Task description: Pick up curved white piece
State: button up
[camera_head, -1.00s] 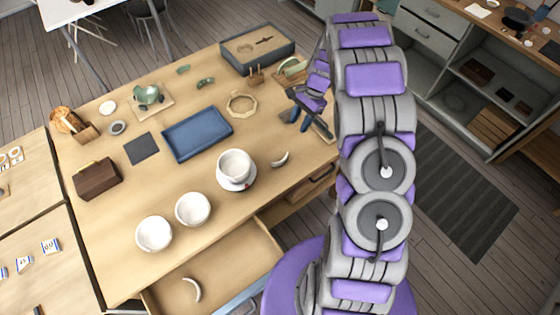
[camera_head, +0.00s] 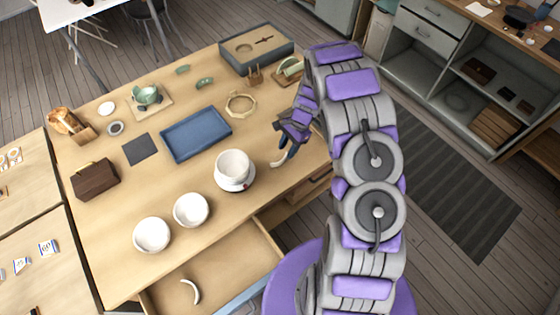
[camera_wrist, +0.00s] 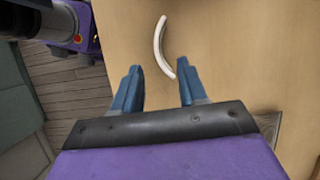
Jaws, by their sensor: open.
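A curved white piece (camera_head: 277,163) lies on the tabletop right of the cup and saucer, partly hidden by my gripper (camera_head: 286,150). In the wrist view the piece (camera_wrist: 158,45) shows as a thin arc on bare wood. Its lower end lies near the right fingertip. My gripper (camera_wrist: 159,69) is open, with nothing between its blue fingers. It is above the table close to the piece; I cannot tell the height. A second curved white piece (camera_head: 190,291) lies in the open drawer.
Two white bowls (camera_head: 191,210) (camera_head: 152,235) stand farther left. A blue tray (camera_head: 196,136) and an octagonal wooden ring (camera_head: 240,104) lie behind. The open drawer (camera_head: 238,272) juts out in front.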

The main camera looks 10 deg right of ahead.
aim_at(281, 160)
jog(key=x, duration=0.5)
jog(key=shift+s+a+b, duration=0.1)
jog(key=shift+a+b, duration=0.25)
jog(key=shift+a, duration=0.05)
jog(key=shift+d+r, duration=0.1)
grip_shut()
